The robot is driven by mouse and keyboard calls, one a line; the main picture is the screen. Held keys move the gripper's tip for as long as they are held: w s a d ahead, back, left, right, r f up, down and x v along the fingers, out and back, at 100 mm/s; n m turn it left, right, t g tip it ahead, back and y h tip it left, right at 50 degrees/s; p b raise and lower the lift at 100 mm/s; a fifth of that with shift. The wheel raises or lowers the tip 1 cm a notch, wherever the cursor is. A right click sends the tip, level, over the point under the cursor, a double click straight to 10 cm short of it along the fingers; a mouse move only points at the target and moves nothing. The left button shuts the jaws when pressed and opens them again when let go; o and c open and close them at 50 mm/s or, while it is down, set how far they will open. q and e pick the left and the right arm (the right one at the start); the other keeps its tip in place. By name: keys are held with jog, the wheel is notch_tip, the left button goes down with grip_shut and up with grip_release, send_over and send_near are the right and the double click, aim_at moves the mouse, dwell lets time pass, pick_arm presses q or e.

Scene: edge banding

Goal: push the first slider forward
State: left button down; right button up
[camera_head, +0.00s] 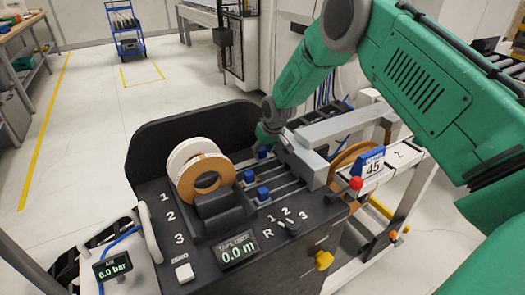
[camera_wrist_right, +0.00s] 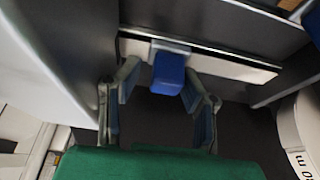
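The first slider's blue knob (camera_head: 262,152) is the farthest of three on the black machine, in line with the printed 1. My right gripper (camera_head: 267,133) is pointed down just behind and above it. In the right wrist view, the blue knob (camera_wrist_right: 168,74) sits on a pale rail between the tips of my open right gripper (camera_wrist_right: 160,88). Dark gaps show on both sides, so the fingers do not appear to close on it. The second knob (camera_head: 249,176) and third knob (camera_head: 263,193) lie nearer the front. My left gripper is out of view.
White and brown tape rolls (camera_head: 205,172) stand left of the sliders. A grey block (camera_head: 306,162) lies close on the right. A selector dial (camera_head: 292,226) and the tape display reading 0.0 m (camera_head: 237,249) are at the front.

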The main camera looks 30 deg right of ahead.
jog(key=shift+s+r, duration=0.1)
jog(key=shift+r, duration=0.35)
jog(key=v, duration=1.1)
jog(key=shift+s+f, duration=0.1)
